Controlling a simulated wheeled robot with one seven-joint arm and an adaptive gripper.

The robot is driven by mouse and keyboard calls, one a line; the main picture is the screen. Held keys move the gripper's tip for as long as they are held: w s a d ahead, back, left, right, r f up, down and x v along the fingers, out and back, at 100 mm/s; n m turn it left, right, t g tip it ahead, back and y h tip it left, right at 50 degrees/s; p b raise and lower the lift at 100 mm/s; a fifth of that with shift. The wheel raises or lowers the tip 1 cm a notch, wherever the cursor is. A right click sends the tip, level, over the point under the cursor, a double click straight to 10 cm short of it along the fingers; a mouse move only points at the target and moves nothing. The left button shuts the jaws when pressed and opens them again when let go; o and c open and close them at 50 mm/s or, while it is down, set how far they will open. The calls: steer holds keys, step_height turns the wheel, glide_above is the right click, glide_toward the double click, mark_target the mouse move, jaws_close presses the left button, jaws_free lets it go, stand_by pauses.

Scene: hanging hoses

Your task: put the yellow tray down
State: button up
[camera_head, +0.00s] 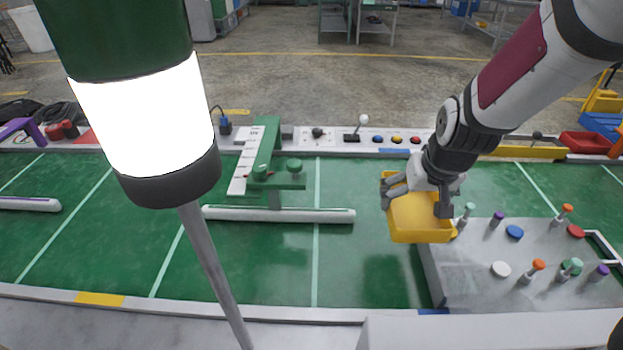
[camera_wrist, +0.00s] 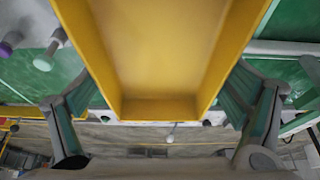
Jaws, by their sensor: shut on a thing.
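The yellow tray (camera_head: 418,222) is in my gripper (camera_head: 415,196), to the right of the middle in the head view. The gripper is shut on it from above and behind, with a finger at each side. In the wrist view the yellow tray (camera_wrist: 165,60) fills the upper middle, its inside looks empty, and the gripper's fingers (camera_wrist: 160,110) flank it. The tray appears to hang above the green table (camera_head: 370,265), near the left edge of a grey peg board. The exact gap below it cannot be told.
The grey board (camera_head: 470,275) carries several coloured pegs and discs. A green stand (camera_head: 262,165) and a white bar (camera_head: 280,215) lie left of the tray. A lamp post (camera_head: 150,120) rises at the near left. Green table between bar and board is clear.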

steer(key=shift+w+d+r, duration=0.1)
steer(key=shift+w+r, duration=0.1)
steer(key=shift+w, duration=0.65)
steer(key=w+f+p, duration=0.2)
steer(key=w, duration=0.9)
steer(key=w+f+p, duration=0.1)
steer(key=w+f, duration=0.2)
steer(key=w, duration=0.7)
steer(key=f, duration=0.9)
steer(key=shift+w+d+p, duration=0.1)
steer(key=shift+w+p, duration=0.1)
steer(key=shift+p, duration=0.1)
steer(key=shift+f, duration=0.2)
steer(key=o, duration=0.9)
steer(key=shift+r, duration=0.1)
